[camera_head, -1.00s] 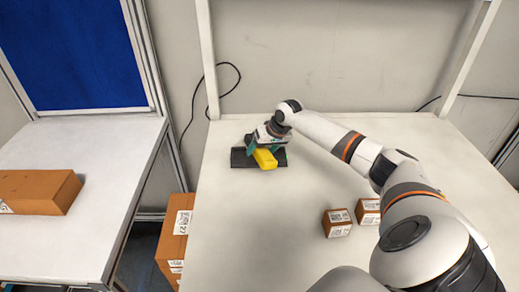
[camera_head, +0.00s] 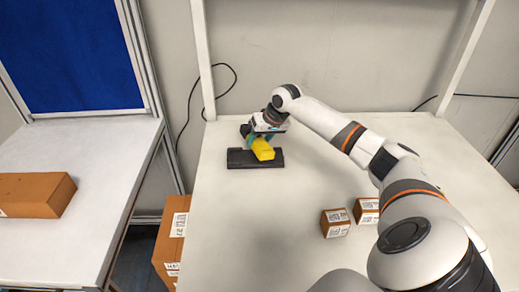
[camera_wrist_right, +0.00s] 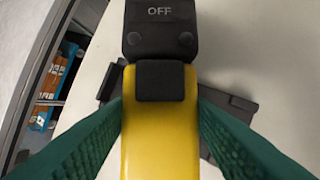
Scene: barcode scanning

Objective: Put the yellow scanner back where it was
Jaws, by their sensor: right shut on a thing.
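The yellow scanner (camera_head: 262,149) is in my right gripper (camera_head: 264,140), over the back of the black base (camera_head: 238,159) on the table. In the right wrist view, the scanner's yellow body (camera_wrist_right: 160,135) lies between the two green fingers of my right gripper (camera_wrist_right: 160,140). Its black head reads OFF. The black base (camera_wrist_right: 225,100) shows behind the scanner on both sides. I cannot tell whether the scanner touches the base. My left gripper is not in view.
Two small brown boxes (camera_head: 336,223) (camera_head: 366,211) with labels stand on the white table (camera_head: 260,230), right of its middle. A larger brown box (camera_head: 35,195) lies on the left table (camera_head: 90,160). Labelled boxes (camera_head: 172,245) stand in the gap between the tables. The table's middle is clear.

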